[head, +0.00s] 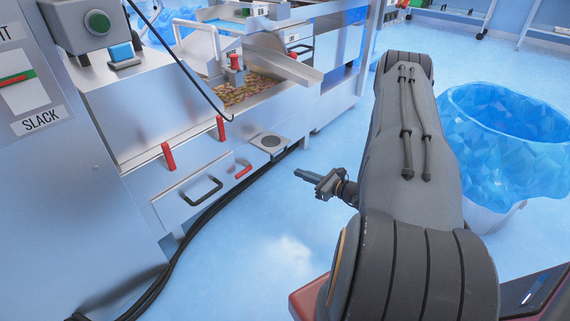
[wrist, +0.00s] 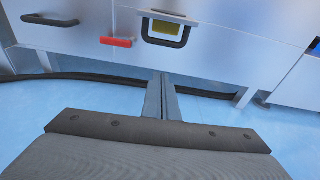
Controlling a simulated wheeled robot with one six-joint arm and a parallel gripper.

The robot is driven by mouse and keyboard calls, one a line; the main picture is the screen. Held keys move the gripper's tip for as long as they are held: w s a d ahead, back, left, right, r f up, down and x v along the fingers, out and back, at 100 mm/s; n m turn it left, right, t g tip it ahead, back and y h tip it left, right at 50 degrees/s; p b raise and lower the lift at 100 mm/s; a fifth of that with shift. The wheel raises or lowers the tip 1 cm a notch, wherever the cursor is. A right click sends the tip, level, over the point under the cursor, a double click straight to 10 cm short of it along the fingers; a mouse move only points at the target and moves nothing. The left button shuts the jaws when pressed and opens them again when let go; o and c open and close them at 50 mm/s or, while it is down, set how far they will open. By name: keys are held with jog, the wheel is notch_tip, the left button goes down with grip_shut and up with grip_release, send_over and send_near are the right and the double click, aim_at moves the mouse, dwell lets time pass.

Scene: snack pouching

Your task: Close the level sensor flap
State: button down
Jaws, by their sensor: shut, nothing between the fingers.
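My gripper (head: 297,173) is shut and empty, right of and lower than the plate in the head view, with a gap between. In the wrist view my fingers (wrist: 162,78) point at the cabinet, below the frame.
A red handle (head: 244,170) and a black handle (head: 202,190) are on the cabinet front, left of the plate. Black cables (head: 190,240) run along the floor beneath. A blue-lined bin (head: 510,150) stands at right. The floor around my gripper is clear.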

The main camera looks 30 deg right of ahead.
jog(key=d+f+b+x, duration=0.1)
jog(key=b+x, duration=0.4)
jog(key=x, duration=0.4)
jog(key=shift+w+a+r+b, duration=0.15)
jog(key=shift+r+b, duration=0.4)
jog(key=shift+r, duration=1.35)
